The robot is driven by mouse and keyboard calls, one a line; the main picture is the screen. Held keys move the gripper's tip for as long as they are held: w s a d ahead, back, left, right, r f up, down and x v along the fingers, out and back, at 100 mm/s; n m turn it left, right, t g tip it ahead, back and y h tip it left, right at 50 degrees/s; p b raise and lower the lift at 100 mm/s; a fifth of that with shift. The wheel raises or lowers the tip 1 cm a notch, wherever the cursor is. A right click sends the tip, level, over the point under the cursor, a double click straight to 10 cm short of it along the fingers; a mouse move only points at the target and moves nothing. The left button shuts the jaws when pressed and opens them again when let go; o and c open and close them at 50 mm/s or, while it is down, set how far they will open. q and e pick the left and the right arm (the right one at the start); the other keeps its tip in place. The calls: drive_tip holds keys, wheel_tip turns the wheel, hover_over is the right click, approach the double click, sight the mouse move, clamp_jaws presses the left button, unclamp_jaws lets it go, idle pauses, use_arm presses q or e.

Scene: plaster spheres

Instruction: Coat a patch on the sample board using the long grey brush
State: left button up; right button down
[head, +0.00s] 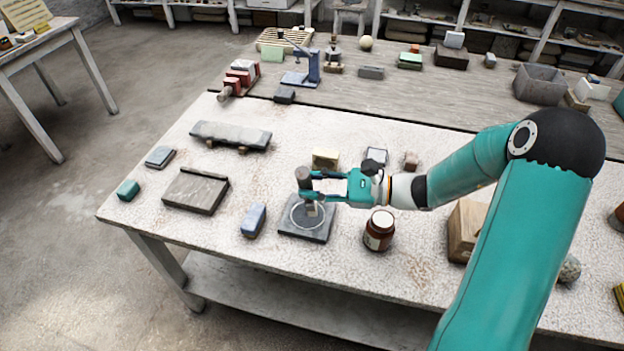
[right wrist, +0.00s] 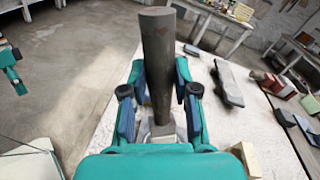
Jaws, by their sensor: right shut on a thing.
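My right gripper (head: 311,186) is shut on the upright handle of the long grey brush (head: 303,178). In the right wrist view, the brush (right wrist: 158,60) stands between the fingers (right wrist: 158,103), with a paler block at its lower end. The brush is over a dark square board (head: 292,230) with a pale ring marked on it, which I take as the sample board and its patch. The brush's lower end is inside the ring; I cannot tell whether it touches. A teal part, seemingly my left gripper (right wrist: 14,80), shows at the right wrist view's left edge, its jaws unclear.
A brown jar (head: 379,232) stands just right of the board and a blue-grey block (head: 254,219) lies to its left. The table's front edge is close below the board.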

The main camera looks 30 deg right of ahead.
drive_tip(key=f+b, duration=0.3)
drive_tip(key=f, duration=0.2)
drive_tip(key=shift+s+f+b, duration=0.15)
drive_tip(key=shift+s+b, duration=0.05)
drive_tip(key=shift+b, duration=0.15)
drive_tip(key=shift+a+f, duration=0.1)
idle(0.4)
drive_tip(key=shift+s+a+f+b, duration=0.15)
drive_tip(key=shift+s+a+b, duration=0.4)
drive_tip(key=shift+s+a, duration=0.25)
drive_tip(key=shift+f, duration=0.1)
drive_tip(key=shift+w, duration=0.1)
